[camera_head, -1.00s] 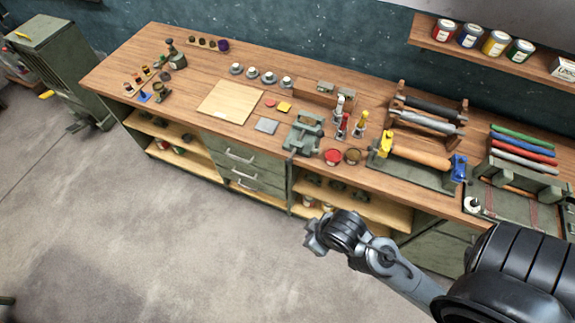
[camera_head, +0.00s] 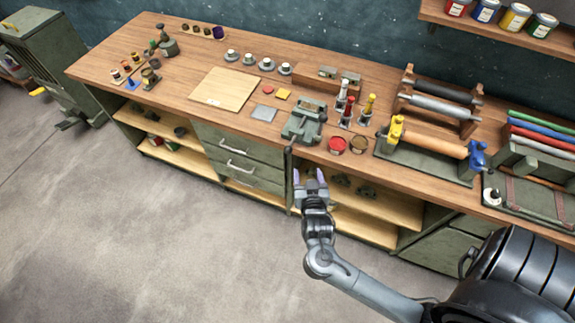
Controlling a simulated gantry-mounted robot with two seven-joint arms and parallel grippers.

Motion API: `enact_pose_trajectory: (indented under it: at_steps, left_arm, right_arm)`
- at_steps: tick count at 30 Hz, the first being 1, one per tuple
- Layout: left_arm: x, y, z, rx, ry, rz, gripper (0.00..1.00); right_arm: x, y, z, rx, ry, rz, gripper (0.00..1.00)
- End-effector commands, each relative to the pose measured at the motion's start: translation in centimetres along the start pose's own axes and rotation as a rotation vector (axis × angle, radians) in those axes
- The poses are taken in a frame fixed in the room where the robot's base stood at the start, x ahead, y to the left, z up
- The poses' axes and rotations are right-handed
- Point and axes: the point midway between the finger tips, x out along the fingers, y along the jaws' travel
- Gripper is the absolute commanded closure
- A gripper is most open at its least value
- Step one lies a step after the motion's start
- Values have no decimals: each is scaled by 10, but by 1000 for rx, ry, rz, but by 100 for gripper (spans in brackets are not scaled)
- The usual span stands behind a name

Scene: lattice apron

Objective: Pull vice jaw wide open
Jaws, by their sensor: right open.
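The grey-green vice (camera_head: 304,122) sits at the front edge of the wooden workbench, near its middle. How far its jaw is open is too small to tell. A handle bar appears to hang down in front of it over the bench edge. My right gripper (camera_head: 309,176) is in front of the bench, below the vice in the picture. Its two fingers point up toward the vice, apart, with nothing between them. It does not appear to touch the vice. My left gripper is not in view.
A roller stand (camera_head: 430,150) is farther right. A grey square plate (camera_head: 264,113) and a pale board (camera_head: 219,90) lie left. The floor in front is clear.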

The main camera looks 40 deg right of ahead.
Motion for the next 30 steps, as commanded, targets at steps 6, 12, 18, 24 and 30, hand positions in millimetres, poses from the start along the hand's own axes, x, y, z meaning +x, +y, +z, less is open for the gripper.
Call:
enact_pose_trajectory:
  at_steps: [6,12,18,24,30]
  left_arm:
    - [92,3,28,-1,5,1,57]
    - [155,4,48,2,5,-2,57]
    - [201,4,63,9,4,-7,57]
    - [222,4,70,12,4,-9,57]
    - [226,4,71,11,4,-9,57]
  right_arm:
    - [42,-5,60,49,183,184,38]
    - [67,-28,94,96,260,264,38]
    - [87,-60,104,161,293,246,38]
    - [95,-75,97,208,323,231,38]
    - [105,-76,90,219,333,229,38]
